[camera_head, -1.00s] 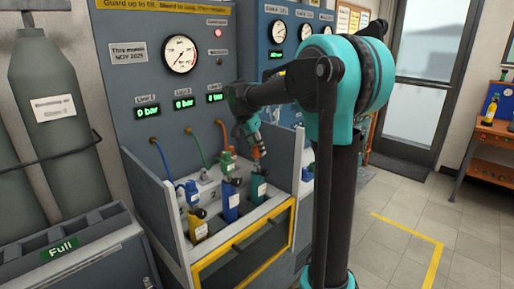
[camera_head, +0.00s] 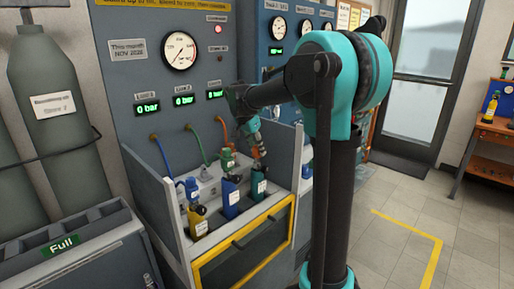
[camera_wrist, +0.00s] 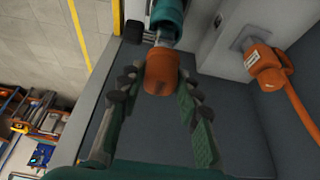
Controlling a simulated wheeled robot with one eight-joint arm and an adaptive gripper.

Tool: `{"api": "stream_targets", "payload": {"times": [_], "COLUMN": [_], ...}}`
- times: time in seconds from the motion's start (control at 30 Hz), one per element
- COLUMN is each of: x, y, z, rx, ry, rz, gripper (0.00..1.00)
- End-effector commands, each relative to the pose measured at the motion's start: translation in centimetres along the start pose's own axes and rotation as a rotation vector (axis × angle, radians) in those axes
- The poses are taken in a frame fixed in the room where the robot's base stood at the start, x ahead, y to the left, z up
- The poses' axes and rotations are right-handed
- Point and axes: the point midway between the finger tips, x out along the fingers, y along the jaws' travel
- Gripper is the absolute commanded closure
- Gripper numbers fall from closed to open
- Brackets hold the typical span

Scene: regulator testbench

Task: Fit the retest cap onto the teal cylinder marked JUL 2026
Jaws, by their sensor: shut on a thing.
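The teal cylinder (camera_head: 259,187) stands upright at the right end of the row in the bench bay; its label is too small to read. Its teal top (camera_wrist: 170,14) and metal valve (camera_wrist: 158,38) show at the upper edge of the wrist view. My gripper (camera_wrist: 160,82) is shut on the orange retest cap (camera_wrist: 162,72), which sits between its dark, ribbed fingers. In the head view my gripper (camera_head: 258,148) is directly above the teal cylinder. The cap appears close to the valve; I cannot tell whether they touch.
A blue cylinder (camera_head: 230,198) and a yellowish cylinder (camera_head: 198,224) stand to the left in the bay. An orange hose fitting (camera_wrist: 264,66) is right of the cap. Grey side walls and a yellow-framed front guard (camera_head: 243,248) enclose the bay.

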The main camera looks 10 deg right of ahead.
Motion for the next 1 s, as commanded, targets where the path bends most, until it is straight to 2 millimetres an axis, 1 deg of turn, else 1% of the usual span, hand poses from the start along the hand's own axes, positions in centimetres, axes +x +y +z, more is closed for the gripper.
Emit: {"api": "stream_targets", "payload": {"times": [1.0], "x": [1.4], "y": [0.0], "z": [0.6], "rx": [0.000], "ry": [0.000], "rz": [0.000], "gripper": [0.93]}}
